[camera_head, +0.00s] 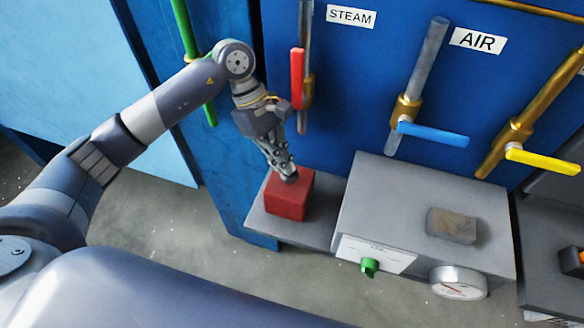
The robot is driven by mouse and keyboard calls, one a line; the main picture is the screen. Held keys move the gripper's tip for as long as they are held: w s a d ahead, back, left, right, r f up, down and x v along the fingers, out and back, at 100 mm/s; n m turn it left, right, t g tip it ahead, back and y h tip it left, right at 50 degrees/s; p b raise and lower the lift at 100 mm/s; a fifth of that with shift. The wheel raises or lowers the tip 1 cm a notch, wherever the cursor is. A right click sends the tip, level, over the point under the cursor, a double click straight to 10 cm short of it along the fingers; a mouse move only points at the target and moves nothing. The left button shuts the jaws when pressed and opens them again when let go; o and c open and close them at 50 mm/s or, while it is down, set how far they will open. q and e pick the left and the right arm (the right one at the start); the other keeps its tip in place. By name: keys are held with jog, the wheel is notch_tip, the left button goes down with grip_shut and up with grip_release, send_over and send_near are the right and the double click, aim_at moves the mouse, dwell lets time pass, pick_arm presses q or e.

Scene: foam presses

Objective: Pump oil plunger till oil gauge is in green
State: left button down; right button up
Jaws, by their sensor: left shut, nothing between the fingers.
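A red block (288,197), which looks like the plunger, sits on a grey ledge left of a grey box. My left gripper (289,177) is shut and empty, pointing down with its fingertips at the top of the red block. They appear to touch it, but a small gap cannot be ruled out. A round white gauge (458,283) is on the front of the grey box (375,200). Its face is tilted and small, so I cannot tell where the needle stands or see a green zone. My right gripper is not in view.
A green knob (369,267) sticks out of the box front, and a brownish block (451,225) is on its top. Behind are pipes with a red handle (297,78), a blue handle (433,134) and a yellow handle (543,161). Concrete floor (160,240) shows at left.

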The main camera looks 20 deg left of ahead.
pick_arm(q)
jog(key=shift+w+a+f, duration=0.15)
jog(key=shift+a, duration=0.7)
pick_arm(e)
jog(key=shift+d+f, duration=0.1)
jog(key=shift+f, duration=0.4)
pick_arm(q)
jog(key=shift+r, duration=0.2)
jog(key=shift+a+r, duration=0.15)
jog(key=shift+r, duration=0.15)
jog(key=d+v, duration=0.1)
jog(key=v, duration=0.6)
jog(key=shift+a+r, duration=0.2)
jog(key=shift+r, duration=0.3)
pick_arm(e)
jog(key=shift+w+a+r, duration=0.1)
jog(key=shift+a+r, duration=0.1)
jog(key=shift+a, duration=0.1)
pick_arm(q)
jog(key=shift+w+d, duration=0.1)
